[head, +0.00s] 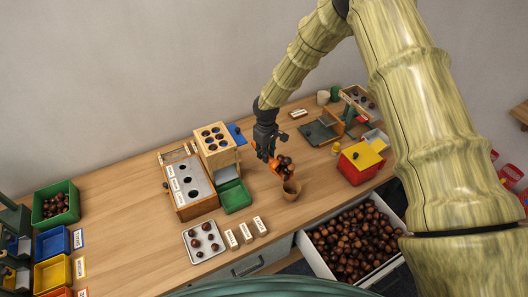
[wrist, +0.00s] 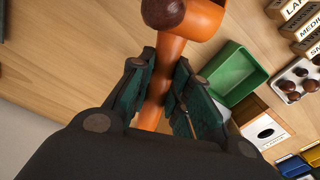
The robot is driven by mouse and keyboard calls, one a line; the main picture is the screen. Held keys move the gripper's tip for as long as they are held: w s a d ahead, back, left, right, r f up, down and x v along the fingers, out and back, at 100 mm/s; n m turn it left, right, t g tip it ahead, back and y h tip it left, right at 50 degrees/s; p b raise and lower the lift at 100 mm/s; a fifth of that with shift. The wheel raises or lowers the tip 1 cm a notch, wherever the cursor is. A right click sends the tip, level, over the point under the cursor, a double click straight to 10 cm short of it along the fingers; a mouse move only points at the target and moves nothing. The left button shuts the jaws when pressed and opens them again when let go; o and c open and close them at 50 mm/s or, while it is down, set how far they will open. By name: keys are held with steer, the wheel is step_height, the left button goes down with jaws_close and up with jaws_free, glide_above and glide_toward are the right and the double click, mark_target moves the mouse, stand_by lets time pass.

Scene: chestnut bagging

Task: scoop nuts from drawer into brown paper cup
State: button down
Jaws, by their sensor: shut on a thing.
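My gripper (head: 265,148) is shut on the handle of an orange scoop (head: 287,175) and holds it above the table. In the wrist view the orange handle (wrist: 166,78) runs between the dark green fingers of my gripper (wrist: 163,75). The scoop holds several brown nuts (head: 285,163); one nut (wrist: 163,12) shows at the top of the wrist view. The brown paper cup (head: 292,190) stands on the table right below the scoop. Whether the scoop touches its rim I cannot tell. The open drawer (head: 311,253) at the front right is full of nuts (head: 352,243).
A green tray (head: 235,196) and a wooden sorting box (head: 216,150) stand left of the cup. A red and yellow box (head: 360,163) stands to its right. A metal tray with several nuts (head: 204,242) and small labelled blocks (head: 246,233) lie at the front.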

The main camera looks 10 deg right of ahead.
steer(key=shift+s+d+f+t+y+b, duration=0.1)
steer(key=shift+s+d+t+y+b, duration=0.15)
steer(key=shift+t+y, duration=0.2)
steer(key=shift+s+d+r+t+y, duration=0.1)
steer(key=shift+s+r+t+y, duration=0.15)
steer(key=shift+r+t, duration=0.3)
steer(key=shift+s+d+r+t+y+b, duration=0.35)
steer(key=shift+s+r+t+y+b, duration=0.1)
steer(key=shift+r+b, duration=0.3)
steer(key=shift+s+d+r+t+y+b, duration=0.3)
steer(key=shift+r+t+y+b, duration=0.25)
steer(key=shift+b, duration=0.25)
steer(key=shift+r, duration=0.15)
steer(key=shift+w+a+f+g+h+p, duration=0.4)
steer(key=shift+w+f+g+h+p, duration=0.1)
steer(key=shift+p, duration=0.65)
steer(key=shift+w+a+f+g+h+p, duration=0.25)
steer(key=shift+f+g+h, duration=0.1)
steer(key=shift+f+g, duration=0.25)
steer(key=shift+w+a+f+g+h+p, duration=0.15)
steer(key=shift+w+f+g+h, duration=0.2)
steer(key=shift+f, duration=0.35)
steer(key=shift+a+g, duration=0.1)
steer(key=shift+g, duration=0.15)
steer(key=shift+w+a+f+g+h, duration=0.1)
steer(key=shift+w+a+g+h, duration=0.1)
steer(key=shift+g+h, duration=0.4)
steer(key=shift+w+a+g+h, duration=0.1)
steer(key=shift+w+g+h, duration=0.05)
steer(key=shift+g+h, duration=0.45)
